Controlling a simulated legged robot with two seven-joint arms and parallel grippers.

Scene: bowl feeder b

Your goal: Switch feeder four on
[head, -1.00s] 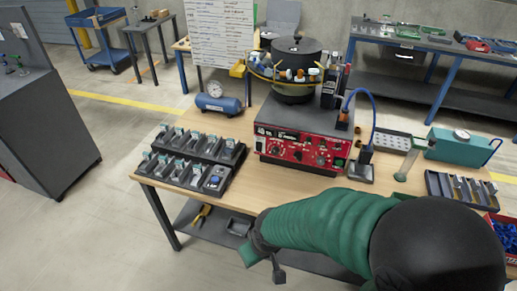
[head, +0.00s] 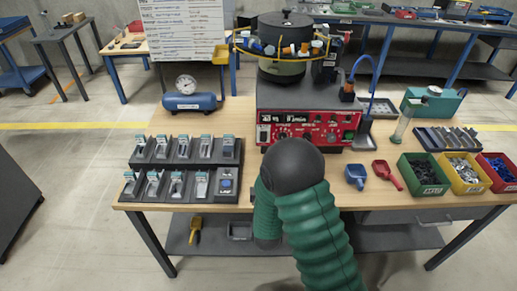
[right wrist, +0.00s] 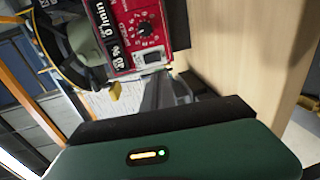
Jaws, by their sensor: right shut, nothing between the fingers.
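The bowl feeder stands at the back of the wooden table, with its dark bowl (head: 285,66) on top of a grey box with a red control panel (head: 308,131). The panel has lit displays, knobs and a green element at its right end. Its lower edge is partly behind my right arm. In the right wrist view the red panel (right wrist: 118,42) appears turned, with a black dial (right wrist: 147,28) and a dark rocker switch (right wrist: 152,57). My right gripper (right wrist: 164,82) is shut and empty, its fingers apart from the switch. In the head view my green arm hides it. My left gripper is not in view.
Two black racks of small parts (head: 185,168) stand at the left. A blue tank with a gauge (head: 189,102) is behind them. Blue (head: 355,174) and red scoops (head: 387,172) and green, yellow and red bins (head: 424,175) are at the right.

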